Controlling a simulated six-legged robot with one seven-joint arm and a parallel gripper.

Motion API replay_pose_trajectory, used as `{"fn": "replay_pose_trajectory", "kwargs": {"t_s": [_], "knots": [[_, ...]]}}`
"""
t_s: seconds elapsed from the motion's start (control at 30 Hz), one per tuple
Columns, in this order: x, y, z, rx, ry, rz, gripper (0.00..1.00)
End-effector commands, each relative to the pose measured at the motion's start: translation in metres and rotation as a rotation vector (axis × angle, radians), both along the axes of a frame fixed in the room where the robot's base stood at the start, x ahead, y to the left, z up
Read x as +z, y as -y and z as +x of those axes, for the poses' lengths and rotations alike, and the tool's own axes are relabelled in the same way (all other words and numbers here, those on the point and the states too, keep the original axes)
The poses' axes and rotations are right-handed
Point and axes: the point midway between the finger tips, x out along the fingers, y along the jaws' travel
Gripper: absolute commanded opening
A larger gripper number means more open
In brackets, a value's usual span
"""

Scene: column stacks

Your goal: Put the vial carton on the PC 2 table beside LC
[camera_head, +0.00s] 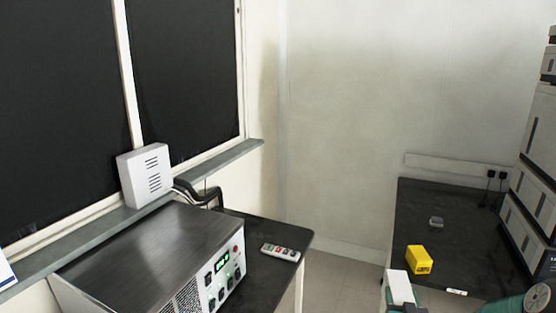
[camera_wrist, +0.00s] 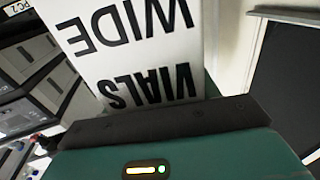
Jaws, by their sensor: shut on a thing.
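My gripper (camera_wrist: 165,122) is shut on the vial carton (camera_wrist: 140,45), a white box with black lettering "VIALS" and "WIDE", upside down in the wrist view. In the head view the carton (camera_head: 400,286) shows as a small white block at the bottom, in front of the near left edge of the dark table (camera_head: 463,235). I cannot tell its height over the table. The LC (camera_head: 532,190) is a tall stack of grey-white modules on the table's right side; it also shows in the wrist view (camera_wrist: 40,75). A "PC 2" label (camera_wrist: 15,7) shows there.
On the dark table are a yellow box (camera_head: 418,260) and a small grey object (camera_head: 436,222), with bare top around them. Sockets with plugs (camera_head: 490,174) are on the wall behind. At left, a second table holds a metal instrument (camera_head: 150,262) and a remote (camera_head: 281,252).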

Motion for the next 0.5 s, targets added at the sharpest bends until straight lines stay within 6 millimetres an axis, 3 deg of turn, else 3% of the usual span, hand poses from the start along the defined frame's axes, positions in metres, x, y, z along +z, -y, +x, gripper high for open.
{"fn": "replay_pose_trajectory", "kwargs": {"t_s": [0.03, 0.3, 0.5], "knots": [[-0.012, -0.029, 0.006, 0.034, -0.001, 0.007, 0.16], [-0.066, -0.159, 0.007, 0.167, -0.005, 0.006, 0.16], [-0.096, -0.235, -0.009, 0.241, -0.016, -0.004, 0.16]]}}
